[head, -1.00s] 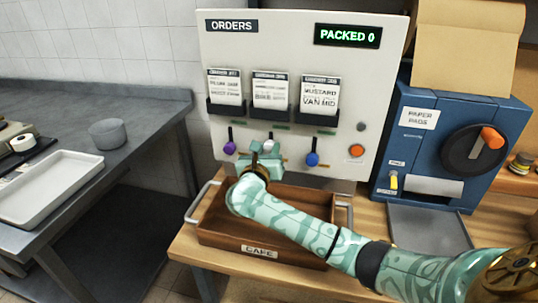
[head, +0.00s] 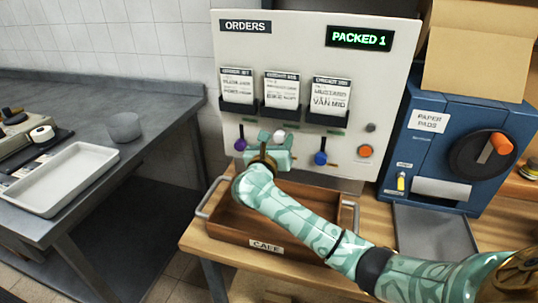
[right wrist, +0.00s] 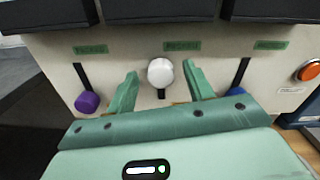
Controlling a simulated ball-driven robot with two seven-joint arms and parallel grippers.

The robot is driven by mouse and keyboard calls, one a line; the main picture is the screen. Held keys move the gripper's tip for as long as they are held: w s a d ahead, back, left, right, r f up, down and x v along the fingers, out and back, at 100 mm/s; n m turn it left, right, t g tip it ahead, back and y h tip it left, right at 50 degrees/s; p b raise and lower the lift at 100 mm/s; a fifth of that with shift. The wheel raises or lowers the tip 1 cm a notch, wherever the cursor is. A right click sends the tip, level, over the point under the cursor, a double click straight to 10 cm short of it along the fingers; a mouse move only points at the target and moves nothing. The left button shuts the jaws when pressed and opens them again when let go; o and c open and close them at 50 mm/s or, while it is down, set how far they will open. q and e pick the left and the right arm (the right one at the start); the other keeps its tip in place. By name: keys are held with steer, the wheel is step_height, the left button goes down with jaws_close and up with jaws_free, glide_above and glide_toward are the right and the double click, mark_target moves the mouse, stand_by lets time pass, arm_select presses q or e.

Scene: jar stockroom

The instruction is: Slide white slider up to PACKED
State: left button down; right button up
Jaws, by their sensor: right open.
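The white slider (head: 279,136) is a round knob on the orders panel (head: 395,50), below the middle ticket. In the right wrist view the white knob (right wrist: 160,72) stands at the upper end of its slot, just under a green label (right wrist: 182,46). My right gripper (head: 275,152) is open in front of the panel. Its fingers (right wrist: 158,88) are on either side of the white knob, with gaps visible between them and it. The display (head: 359,38) reads PACKED 1. My left gripper is not in view.
A purple knob (head: 240,144) sits low in its slot to the left, and a blue knob (head: 320,158) low to the right. An orange button (head: 365,151) is further right. A wooden CAFE tray (head: 225,222) stands below my right arm.

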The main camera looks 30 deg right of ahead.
steer(key=p+v, duration=0.2)
steer(key=v, duration=1.3)
steer(key=shift+s+p, duration=0.15)
steer(key=shift+p, duration=0.2)
steer(key=shift+a, duration=0.1)
